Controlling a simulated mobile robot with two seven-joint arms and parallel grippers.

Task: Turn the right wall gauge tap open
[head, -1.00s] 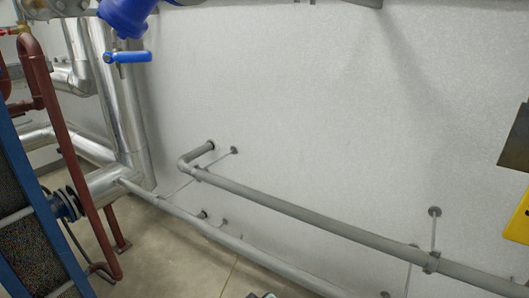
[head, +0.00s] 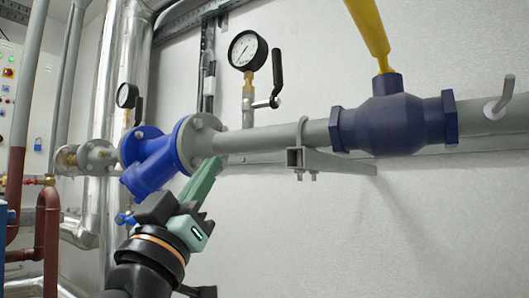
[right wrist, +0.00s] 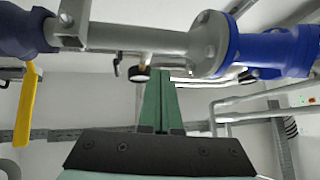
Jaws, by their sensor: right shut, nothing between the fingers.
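The right wall gauge (head: 247,50) has a white dial and a black rim and stands on a brass fitting above the grey pipe. Its tap has a black lever (head: 278,72) that points upward, just right of the gauge stem. My right gripper (head: 215,167) is shut and empty, its green fingers pointing up below the pipe, beside the blue strainer. It is apart from the tap, lower and to the left in the picture. In the right wrist view the shut fingers (right wrist: 160,73) overlap the gauge (right wrist: 141,73), with the black lever (right wrist: 117,66) beside it. My left gripper is out of view.
The grey pipe (head: 265,138) runs across, with a blue strainer (head: 160,165) left and a dark blue ball valve (head: 390,122) with yellow handle right. A pipe bracket (head: 330,163) juts below. A second gauge (head: 127,95) stands farther left.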

